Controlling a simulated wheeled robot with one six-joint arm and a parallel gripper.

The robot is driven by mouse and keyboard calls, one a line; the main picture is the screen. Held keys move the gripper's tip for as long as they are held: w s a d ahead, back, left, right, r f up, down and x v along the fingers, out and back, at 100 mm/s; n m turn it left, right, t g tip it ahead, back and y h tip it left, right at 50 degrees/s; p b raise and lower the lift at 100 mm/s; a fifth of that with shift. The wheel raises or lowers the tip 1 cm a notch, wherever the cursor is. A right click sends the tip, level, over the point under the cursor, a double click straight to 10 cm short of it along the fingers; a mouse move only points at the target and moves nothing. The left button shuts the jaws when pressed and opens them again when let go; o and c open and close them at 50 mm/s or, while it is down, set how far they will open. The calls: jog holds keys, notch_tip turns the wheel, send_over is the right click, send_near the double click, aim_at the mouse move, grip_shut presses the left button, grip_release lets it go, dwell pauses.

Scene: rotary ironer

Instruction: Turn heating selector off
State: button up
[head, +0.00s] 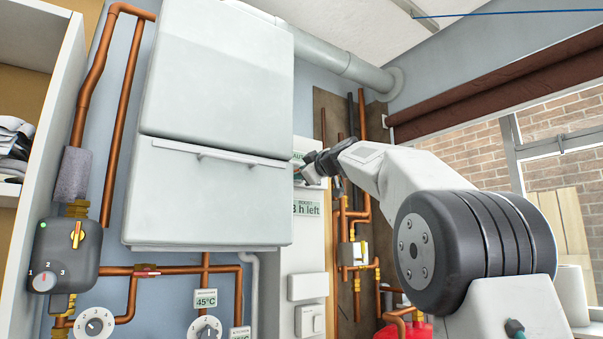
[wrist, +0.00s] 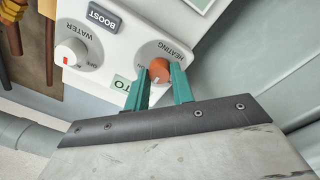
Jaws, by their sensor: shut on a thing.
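The heating selector (wrist: 159,68) is a small orange-brown round knob with a pale pointer mark, on a white panel (wrist: 112,60) lettered HEATING. In the wrist view the panel appears upside down. The two green fingers of my gripper (wrist: 160,78) stand on either side of the knob and are shut on it. Part of the dial lettering around the knob is hidden by the fingers, so I cannot read the set position. In the head view my gripper (head: 312,168) reaches the panel right of the big white cabinet; the knob cannot be made out there.
Beside the selector are a white WATER knob (wrist: 70,53) with a red mark and a dark BOOST button (wrist: 104,18). A white cabinet (head: 210,190) stands close left of my gripper. Copper pipes (head: 361,210) run behind on the right.

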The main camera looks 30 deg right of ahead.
jog(key=n, duration=1.2)
jog(key=shift+f+n+y, duration=0.15)
jog(key=shift+n+y, duration=0.15)
dwell(0.3)
jog(key=o, duration=1)
jog(key=s, duration=0.7)
jog(key=shift+s+d+f, duration=0.15)
jog(key=shift+s+d, duration=0.15)
jog(key=shift+s, duration=0.05)
